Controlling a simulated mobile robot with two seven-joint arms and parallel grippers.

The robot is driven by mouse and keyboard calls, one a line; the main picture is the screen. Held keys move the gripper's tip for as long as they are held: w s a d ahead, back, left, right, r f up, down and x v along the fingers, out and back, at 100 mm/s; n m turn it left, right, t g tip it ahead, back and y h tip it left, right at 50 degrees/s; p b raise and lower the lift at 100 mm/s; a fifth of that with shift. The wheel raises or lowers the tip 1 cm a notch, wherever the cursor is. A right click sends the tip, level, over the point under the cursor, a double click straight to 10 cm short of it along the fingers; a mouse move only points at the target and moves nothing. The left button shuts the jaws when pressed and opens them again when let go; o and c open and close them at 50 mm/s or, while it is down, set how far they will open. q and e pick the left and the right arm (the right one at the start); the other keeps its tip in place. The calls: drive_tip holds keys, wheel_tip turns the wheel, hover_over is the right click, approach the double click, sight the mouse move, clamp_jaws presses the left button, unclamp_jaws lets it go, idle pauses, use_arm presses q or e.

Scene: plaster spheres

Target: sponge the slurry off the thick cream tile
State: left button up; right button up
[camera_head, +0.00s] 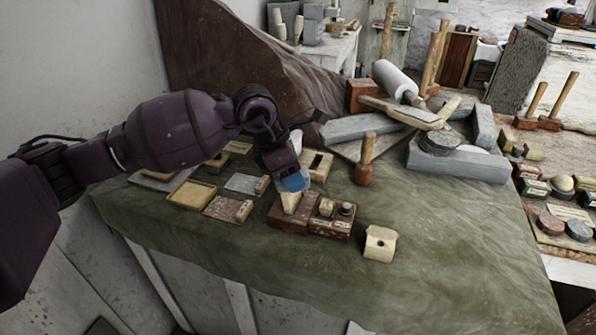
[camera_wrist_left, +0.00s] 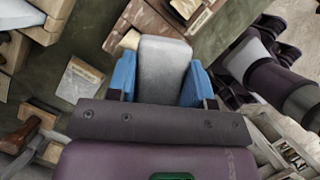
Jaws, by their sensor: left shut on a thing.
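My left gripper (camera_head: 292,182), with blue fingers, is over the dark red-brown wooden block (camera_head: 326,227) on the green cloth. In the left wrist view my left gripper (camera_wrist_left: 163,84) is shut on a pale grey block (camera_wrist_left: 163,68); I cannot tell whether it is the sponge. A cream piece (camera_head: 290,202) shows right below the fingers; whether it is part of the held thing is unclear. I cannot tell which piece is the task's tile, and no slurry is clearly visible.
A yellow tray (camera_head: 192,195), a grey tile (camera_head: 245,184) and a reddish tile (camera_head: 228,209) lie left of my gripper. A wooden mallet (camera_head: 365,160) stands to the right, before grey slabs (camera_head: 458,165). The cloth (camera_head: 455,240) at front right is clear.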

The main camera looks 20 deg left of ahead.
use_arm(q)
drive_tip(key=shift+s+a, duration=0.25)
drive_tip(key=shift+a, duration=0.2)
drive_tip(key=shift+s+a, duration=0.3)
drive_tip(key=shift+a, duration=0.2)
use_arm(e)
drive_tip(key=shift+w+r, duration=0.3)
drive_tip(key=shift+r, duration=0.1)
use_arm(q)
drive_tip(key=shift+d, duration=0.1)
use_arm(e)
drive_tip(key=shift+s+f, duration=0.1)
drive_tip(key=shift+s, duration=0.05)
use_arm(q)
drive_tip(key=shift+w+d, duration=0.1)
drive_tip(key=shift+w, duration=0.05)
drive_tip(key=shift+w+d, duration=0.25)
drive_tip(key=shift+d, duration=0.25)
drive_tip(key=shift+w+d, duration=0.2)
drive_tip(key=shift+d, duration=0.1)
use_arm(e)
drive_tip(key=shift+s+f, duration=0.2)
drive_tip(key=shift+f, duration=0.2)
use_arm(q)
drive_tip(key=shift+d, duration=0.1)
